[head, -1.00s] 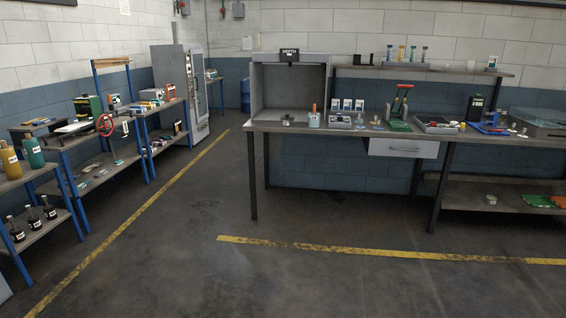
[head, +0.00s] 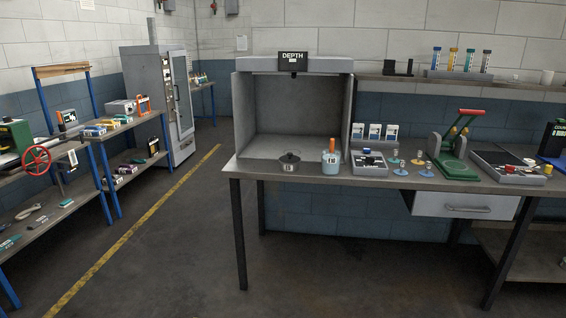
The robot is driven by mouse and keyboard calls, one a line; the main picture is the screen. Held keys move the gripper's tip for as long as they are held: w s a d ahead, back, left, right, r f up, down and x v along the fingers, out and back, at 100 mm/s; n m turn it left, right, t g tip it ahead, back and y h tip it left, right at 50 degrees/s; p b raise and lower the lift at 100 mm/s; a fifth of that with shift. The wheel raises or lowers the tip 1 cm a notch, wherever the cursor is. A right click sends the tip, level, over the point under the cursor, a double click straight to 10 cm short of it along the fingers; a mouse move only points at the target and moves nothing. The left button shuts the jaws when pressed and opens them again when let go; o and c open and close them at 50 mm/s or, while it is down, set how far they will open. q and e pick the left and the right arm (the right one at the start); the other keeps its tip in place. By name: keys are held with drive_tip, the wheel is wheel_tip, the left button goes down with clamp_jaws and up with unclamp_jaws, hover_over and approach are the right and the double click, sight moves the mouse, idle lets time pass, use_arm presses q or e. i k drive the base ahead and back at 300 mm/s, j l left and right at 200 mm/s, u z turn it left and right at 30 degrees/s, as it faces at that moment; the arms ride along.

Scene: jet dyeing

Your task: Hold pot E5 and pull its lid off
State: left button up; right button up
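A small metal pot (head: 289,167) with a dark lid and knob stands upright on the workbench, in front of the open grey booth marked DEPTH. Its lid appears to be on. No E5 label can be read on it, so I cannot tell whether it is pot E5. To its right stands a light blue and white container (head: 330,163) with an orange handle sticking up; its small label is hard to read. Neither of my grippers shows in the head view, and nothing is seen touching the pot.
The grey booth (head: 242,120) stands behind the pot. Right of it on the bench are a tray of small parts (head: 369,166), a green press (head: 455,168) and a grey tray (head: 507,175). Shelves with a red handwheel (head: 37,160) stand left. The floor (head: 180,250) ahead is clear.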

sight(287, 168)
drive_tip(key=i, duration=0.6)
drive_tip(key=i+j+z, duration=0.1)
drive_tip(key=i, duration=0.5)
drive_tip(key=i+j, duration=0.1)
drive_tip(key=i, duration=0.45)
drive_tip(key=i+j+z, duration=0.15)
drive_tip(key=i, duration=0.45)
drive_tip(key=i+j, duration=0.1)
drive_tip(key=i, duration=0.5)
